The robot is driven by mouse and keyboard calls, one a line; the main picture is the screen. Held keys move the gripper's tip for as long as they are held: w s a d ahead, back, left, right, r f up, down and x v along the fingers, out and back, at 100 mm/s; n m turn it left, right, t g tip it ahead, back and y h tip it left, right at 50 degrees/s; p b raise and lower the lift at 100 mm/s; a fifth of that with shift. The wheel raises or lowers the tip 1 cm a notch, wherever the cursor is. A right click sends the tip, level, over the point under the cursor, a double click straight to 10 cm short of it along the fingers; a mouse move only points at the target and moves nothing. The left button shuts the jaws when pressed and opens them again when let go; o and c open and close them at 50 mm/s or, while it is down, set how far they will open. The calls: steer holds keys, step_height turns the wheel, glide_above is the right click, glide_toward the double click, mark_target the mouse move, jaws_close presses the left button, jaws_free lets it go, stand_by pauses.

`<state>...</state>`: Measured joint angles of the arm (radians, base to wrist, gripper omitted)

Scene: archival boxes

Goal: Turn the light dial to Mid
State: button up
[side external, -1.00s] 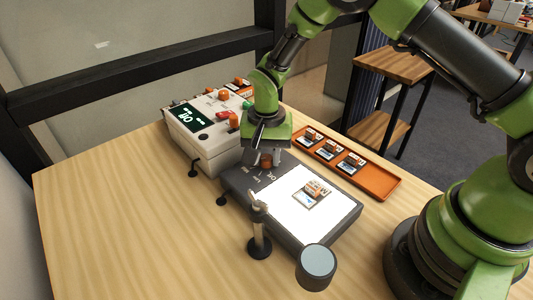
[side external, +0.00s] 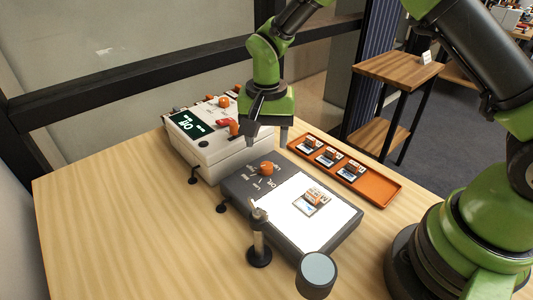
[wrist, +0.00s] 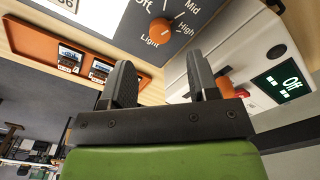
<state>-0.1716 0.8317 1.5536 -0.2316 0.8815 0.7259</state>
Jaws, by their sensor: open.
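The orange light dial (side external: 265,168) sits on the dark end of the light panel (side external: 240,184). In the wrist view the dial (wrist: 160,31) has the words Off, Mid and High around it and Light beside it. I cannot tell for sure which mark it points to. My gripper (side external: 268,141) is above the dial, clear of it, with its fingers apart and nothing between them. In the wrist view my gripper (wrist: 161,75) shows both fingers spread, with the dial beyond them.
A white box (side external: 208,140) with orange knobs, a red part and a screen (side external: 187,124) reading Off stands behind the panel. An orange tray (side external: 375,188) holds several slides. A slide (side external: 312,200) lies on the lit panel. A post (side external: 259,240) and round-topped stand (side external: 316,270) are in front.

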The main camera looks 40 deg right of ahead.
steer(key=shift+r, duration=1.6)
step_height(320, 180, up, 13)
steer(key=n+t+y, duration=0.1)
steer(key=n+t, duration=0.1)
steer(key=t, duration=0.1)
glide_above(266, 165)
steer(key=s+d, duration=0.2)
steer(key=s, duration=0.6)
steer(key=s+r+n+t, duration=0.1)
steer(key=s+r+t, duration=0.1)
steer(key=s, duration=0.4)
steer(key=s+d+r+n+t+y, duration=0.1)
steer(key=s+r+n+t, duration=0.1)
steer(key=s, duration=0.5)
steer(key=shift+s+d, duration=0.25)
steer(key=shift+d, duration=0.05)
